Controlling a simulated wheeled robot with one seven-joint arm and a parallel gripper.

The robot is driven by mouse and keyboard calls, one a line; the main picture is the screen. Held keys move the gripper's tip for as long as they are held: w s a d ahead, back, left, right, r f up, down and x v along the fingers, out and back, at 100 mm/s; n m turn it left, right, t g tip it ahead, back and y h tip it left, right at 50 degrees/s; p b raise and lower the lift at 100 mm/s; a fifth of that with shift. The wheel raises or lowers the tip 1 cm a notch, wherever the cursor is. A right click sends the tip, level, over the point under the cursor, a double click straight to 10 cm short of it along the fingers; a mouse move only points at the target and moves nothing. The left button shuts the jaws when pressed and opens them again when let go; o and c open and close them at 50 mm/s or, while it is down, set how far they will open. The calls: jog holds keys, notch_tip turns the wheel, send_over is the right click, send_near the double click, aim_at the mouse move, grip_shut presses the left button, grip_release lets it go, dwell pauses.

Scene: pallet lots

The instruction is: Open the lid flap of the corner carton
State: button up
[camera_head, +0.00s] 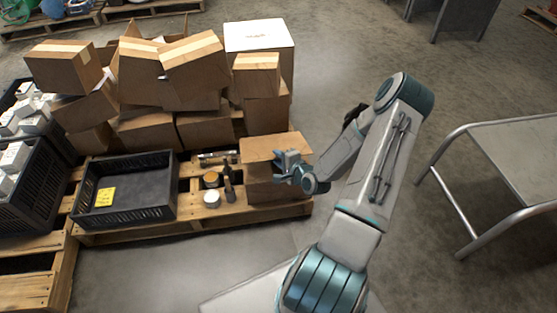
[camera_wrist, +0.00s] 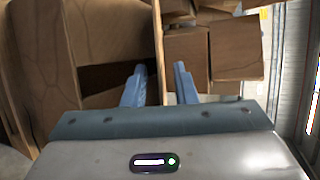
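The corner carton (camera_head: 262,188) stands at the right front corner of the pallet in the head view. Its lid flap (camera_head: 268,146) lies as a flat brown panel over the top, looking slightly raised from the body. My gripper (camera_head: 280,168) is at the carton's right side, just below the flap, and hides part of that side. In the wrist view my gripper (camera_wrist: 159,74) has its two fingers apart. A thin brown cardboard edge (camera_wrist: 158,45) runs between the fingertips, with a dark gap left of it. I cannot tell whether either finger touches it.
Left of the carton on the pallet are a white-topped roll (camera_head: 211,197), an orange-topped jar (camera_head: 211,179) and a dark tool (camera_head: 228,182). A black crate (camera_head: 125,213) stands farther left. Stacked cartons (camera_head: 205,130) rise behind. A metal-framed table (camera_head: 510,160) is at right.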

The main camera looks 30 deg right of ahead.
jog(key=shift+w+f, duration=0.1)
jog(key=shift+w, duration=0.25)
grip_shut()
dwell(1.2)
